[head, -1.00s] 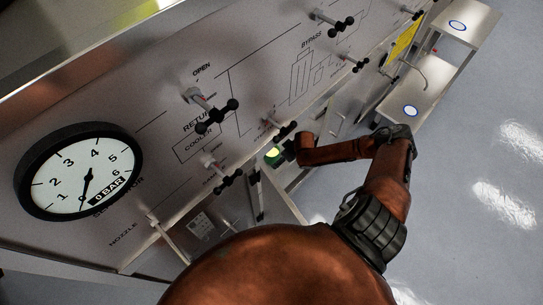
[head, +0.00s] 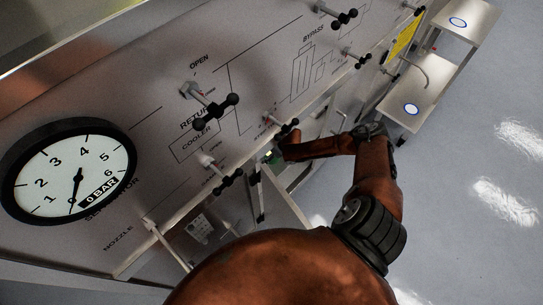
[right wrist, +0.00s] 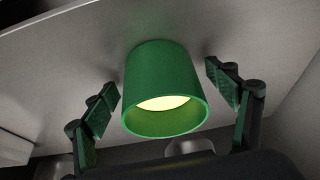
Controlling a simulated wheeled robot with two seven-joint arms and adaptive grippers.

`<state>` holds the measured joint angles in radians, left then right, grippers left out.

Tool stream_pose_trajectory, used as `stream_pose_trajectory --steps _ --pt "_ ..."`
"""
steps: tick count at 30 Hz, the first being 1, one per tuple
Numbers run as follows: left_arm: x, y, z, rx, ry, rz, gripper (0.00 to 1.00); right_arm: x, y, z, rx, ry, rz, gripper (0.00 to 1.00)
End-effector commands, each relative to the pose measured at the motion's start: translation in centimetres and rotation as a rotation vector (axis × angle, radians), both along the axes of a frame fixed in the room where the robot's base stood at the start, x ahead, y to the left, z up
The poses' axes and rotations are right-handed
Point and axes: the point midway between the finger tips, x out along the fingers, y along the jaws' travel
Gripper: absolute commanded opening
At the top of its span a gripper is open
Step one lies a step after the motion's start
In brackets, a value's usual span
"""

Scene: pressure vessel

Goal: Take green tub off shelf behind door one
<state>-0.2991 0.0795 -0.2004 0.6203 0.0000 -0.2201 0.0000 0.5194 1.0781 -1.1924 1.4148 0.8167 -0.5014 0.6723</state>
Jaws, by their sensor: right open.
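The green tub (right wrist: 160,90) fills the middle of the right wrist view, with its open rim towards the camera and pale yellow inside. My right gripper (right wrist: 161,77) is open, with one finger on each side of the tub and a gap to both. In the head view a small part of the green tub (head: 270,158) shows below the panel, at the end of my right arm; the gripper itself is mostly hidden there. My left gripper is not in view.
A grey panel with a round gauge (head: 69,170) and several black-knobbed valve handles (head: 215,105) stands above the opening. An open door (head: 285,194) stands close to my arm. A table with blue-ringed discs (head: 411,109) is at upper right. Grey floor is clear at right.

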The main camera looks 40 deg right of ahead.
Motion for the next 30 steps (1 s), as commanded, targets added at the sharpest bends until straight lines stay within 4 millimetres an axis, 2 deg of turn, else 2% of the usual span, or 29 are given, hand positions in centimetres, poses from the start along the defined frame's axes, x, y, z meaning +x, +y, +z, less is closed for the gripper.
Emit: stream_pose_trajectory --steps 2,30 --pt "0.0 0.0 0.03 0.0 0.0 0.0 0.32 0.0 0.0 0.07 0.0 0.0 0.0 0.8" --pt "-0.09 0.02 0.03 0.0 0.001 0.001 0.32 -0.04 -0.02 0.05 0.0 0.0 0.0 0.15"
